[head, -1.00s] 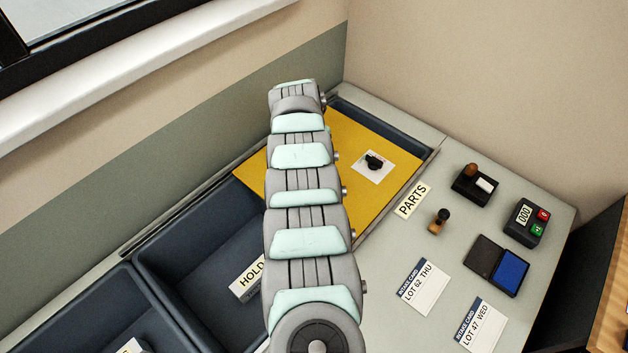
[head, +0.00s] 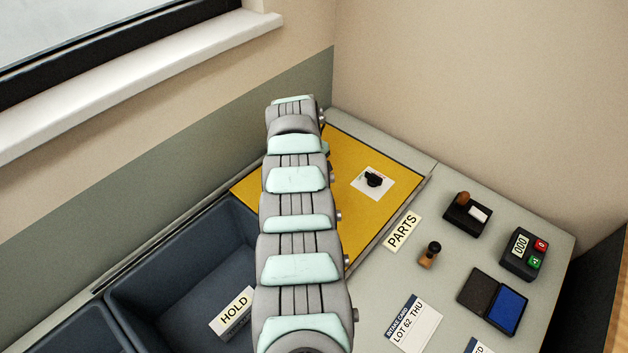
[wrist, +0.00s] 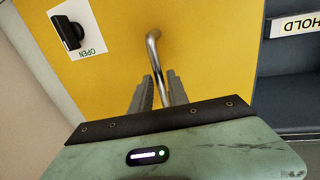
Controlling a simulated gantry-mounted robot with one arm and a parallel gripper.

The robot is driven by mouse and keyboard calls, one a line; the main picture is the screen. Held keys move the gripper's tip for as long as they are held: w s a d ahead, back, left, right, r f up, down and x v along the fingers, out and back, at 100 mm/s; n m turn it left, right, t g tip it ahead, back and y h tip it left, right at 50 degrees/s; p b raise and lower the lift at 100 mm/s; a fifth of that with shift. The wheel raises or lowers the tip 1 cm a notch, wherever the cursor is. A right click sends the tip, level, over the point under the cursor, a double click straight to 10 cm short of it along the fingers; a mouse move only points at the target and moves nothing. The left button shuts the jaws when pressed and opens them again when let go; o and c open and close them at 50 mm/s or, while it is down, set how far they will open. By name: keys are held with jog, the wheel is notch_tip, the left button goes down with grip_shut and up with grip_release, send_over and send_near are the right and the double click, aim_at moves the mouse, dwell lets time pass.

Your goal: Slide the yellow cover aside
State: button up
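The yellow cover (head: 353,210) lies over the far bin, up against its far-right edge in the head view. It carries a black knob (head: 374,179) on a white plate, which reads OPEN in the wrist view (wrist: 71,31). In the wrist view, the cover (wrist: 215,50) has a bent metal bar handle (wrist: 152,47). My gripper (wrist: 160,78) has one finger on each side of this handle, close against it, and appears shut on it. My arm hides the gripper and handle in the head view.
The open HOLD bin (head: 128,291) is left of the cover. The counter at right holds a PARTS label (head: 402,231), stamps (head: 429,254), an ink pad (head: 493,301), a counter device (head: 524,254) and cards (head: 413,323). A wall stands behind.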

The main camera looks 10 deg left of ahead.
jog(key=shift+o, duration=1.2)
notch_tip(320, 180, up, 11)
jog(key=s+a+p, duration=0.1)
jog(key=p, duration=0.3)
jog(key=shift+s+f+p, duration=0.2)
jog(key=shift+s+p, duration=0.15)
jog(key=shift+s, duration=0.05)
jog(key=shift+a+r, duration=0.1)
